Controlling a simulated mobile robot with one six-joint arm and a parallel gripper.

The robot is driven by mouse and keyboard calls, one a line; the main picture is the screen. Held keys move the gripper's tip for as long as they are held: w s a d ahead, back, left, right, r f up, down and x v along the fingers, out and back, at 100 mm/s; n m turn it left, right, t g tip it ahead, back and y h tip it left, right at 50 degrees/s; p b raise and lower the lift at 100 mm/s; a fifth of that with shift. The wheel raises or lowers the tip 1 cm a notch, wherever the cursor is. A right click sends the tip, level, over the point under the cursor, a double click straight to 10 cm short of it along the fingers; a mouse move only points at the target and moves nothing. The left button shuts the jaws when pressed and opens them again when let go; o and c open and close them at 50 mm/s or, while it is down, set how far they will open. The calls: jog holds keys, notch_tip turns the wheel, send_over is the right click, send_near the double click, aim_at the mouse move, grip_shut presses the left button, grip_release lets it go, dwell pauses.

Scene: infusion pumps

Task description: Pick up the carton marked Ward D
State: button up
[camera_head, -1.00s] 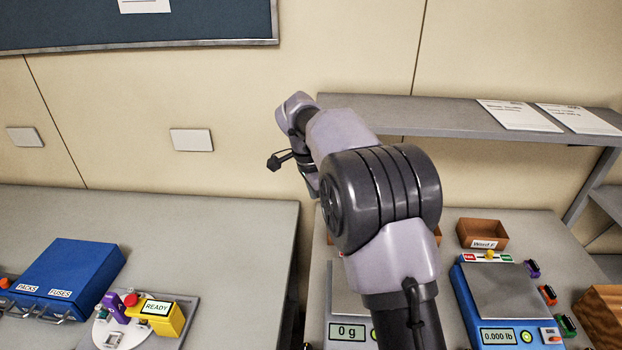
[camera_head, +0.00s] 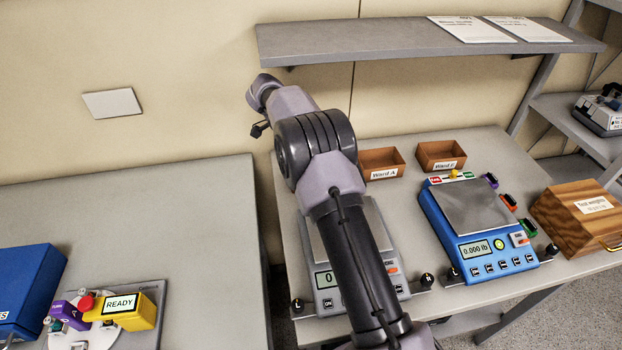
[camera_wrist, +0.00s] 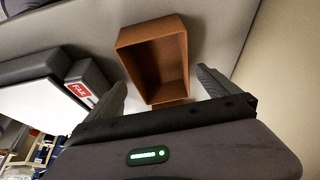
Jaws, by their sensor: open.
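In the wrist view, my gripper (camera_wrist: 160,77) is open, with its two dark fingers apart. An open, empty brown carton (camera_wrist: 152,62) lies beyond and between the fingers. Its label is not readable there. In the head view, a brown carton marked Ward A (camera_head: 381,164) stands at the back of the right table. A second brown carton (camera_head: 441,156) stands to its right; its Ward label is too small to read surely. No label reading Ward D is legible. My arm covers part of the table in the head view, and my gripper's fingers cannot be made out there.
A grey scale (camera_head: 372,225) and a blue scale (camera_head: 473,206) stand before the cartons. A wooden box (camera_head: 578,218) is at the right. A shelf (camera_head: 350,38) hangs above. On the left table (camera_head: 150,215) are a blue box (camera_head: 28,280) and a yellow READY device (camera_head: 128,308).

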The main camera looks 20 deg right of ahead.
jog(key=b+x, duration=0.1)
jog(key=x, duration=0.2)
jog(key=shift+f, duration=0.3)
jog(key=shift+w+r, duration=0.1)
jog(key=c, duration=1.3)
jog(key=shift+c, duration=0.2)
jog(key=shift+r, duration=0.1)
